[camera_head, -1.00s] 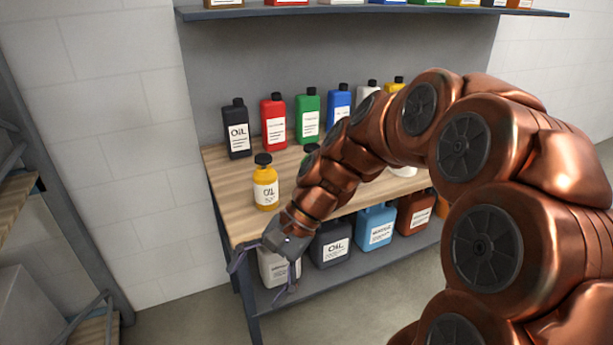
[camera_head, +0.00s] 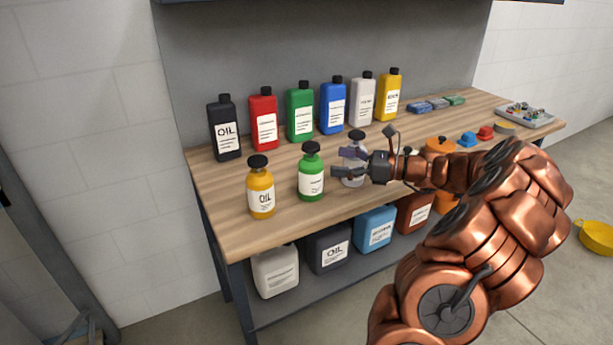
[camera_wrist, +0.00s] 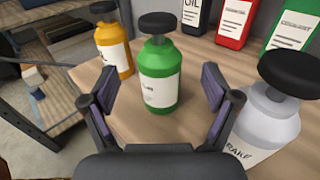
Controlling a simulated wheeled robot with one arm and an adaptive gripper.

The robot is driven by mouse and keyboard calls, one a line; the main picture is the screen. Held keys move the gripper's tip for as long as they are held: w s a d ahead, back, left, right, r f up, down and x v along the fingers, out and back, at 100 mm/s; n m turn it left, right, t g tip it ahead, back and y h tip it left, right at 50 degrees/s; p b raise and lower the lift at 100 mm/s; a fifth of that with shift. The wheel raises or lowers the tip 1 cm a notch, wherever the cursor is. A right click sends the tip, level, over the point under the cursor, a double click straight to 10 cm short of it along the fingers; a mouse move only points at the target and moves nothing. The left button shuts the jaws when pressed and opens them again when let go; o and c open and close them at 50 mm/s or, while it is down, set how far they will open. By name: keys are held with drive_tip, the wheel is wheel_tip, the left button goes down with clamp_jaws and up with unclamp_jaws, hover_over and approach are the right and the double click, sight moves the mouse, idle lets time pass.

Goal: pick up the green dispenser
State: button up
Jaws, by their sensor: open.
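The green dispenser (camera_head: 311,176), a round bottle with a black pump top and a white label, stands upright on the wooden workbench (camera_head: 225,192). In the wrist view the green dispenser (camera_wrist: 160,78) stands just beyond and between my open fingers, apart from both. My gripper (camera_head: 338,162) is open and empty, to the right of the dispenser in the head view, with its fingers pointing left at it. The gripper also shows in the wrist view (camera_wrist: 160,95).
A yellow dispenser (camera_head: 261,190) stands left of the green one. A white dispenser (camera_head: 354,166) stands close by my gripper, partly hidden. Tall bottles, including a green one (camera_head: 300,114), line the back. Jugs, including a blue one (camera_head: 375,229), fill the lower shelf. The bench's front left is clear.

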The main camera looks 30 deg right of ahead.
sight(318, 160)
drive_tip(key=shift+p+x, duration=0.6)
drive_tip(key=shift+x, duration=3.25)
drive_tip(key=shift+c, duration=0.3)
drive_tip(key=shift+s+a, duration=0.1)
clamp_jaws()
